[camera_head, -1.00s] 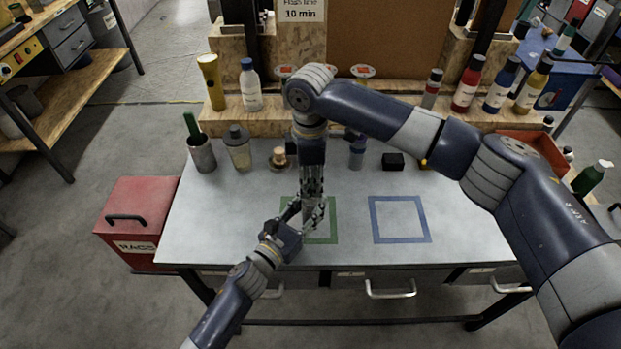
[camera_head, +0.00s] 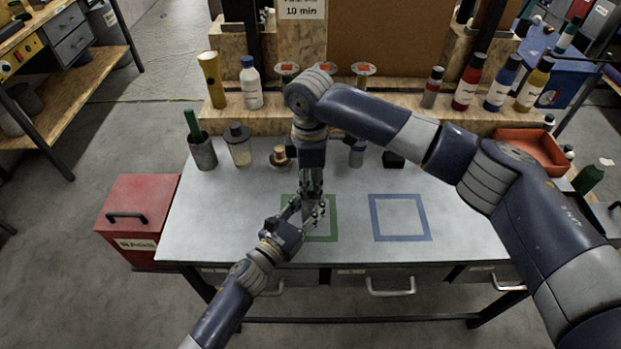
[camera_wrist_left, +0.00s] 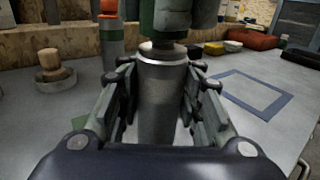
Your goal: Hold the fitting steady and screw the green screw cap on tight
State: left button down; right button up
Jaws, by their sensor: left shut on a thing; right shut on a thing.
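The fitting (camera_wrist_left: 162,95) is a grey metal cylinder, standing upright in the left wrist view. My left gripper (camera_wrist_left: 161,108) is shut around its sides. In the head view my left gripper (camera_head: 307,214) is low over the green square outline (camera_head: 335,222). My right gripper (camera_head: 312,196) points straight down from above and meets the top of the fitting. It is shut on the green screw cap (camera_wrist_left: 148,18), which its fingers mostly hide. I cannot tell how closely the cap sits on the fitting.
An empty blue square outline (camera_head: 400,238) lies to the right. A cup (camera_head: 202,152), a jar (camera_head: 239,148) and a copper-coloured piece (camera_head: 279,156) stand behind on the left. Bottles line the wooden shelf (camera_head: 400,112). An orange bin (camera_head: 531,148) is at the back right.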

jog(key=shift+w+d+f, duration=0.1)
jog(key=shift+d, duration=0.05)
jog(key=o, duration=0.5)
grip_shut()
jog(key=m, duration=0.4)
jog(key=shift+m, duration=0.3)
jog(key=m, duration=0.4)
jog(key=shift+w+m, duration=0.1)
jog(key=shift+m, duration=0.3)
jog(key=m, duration=1)
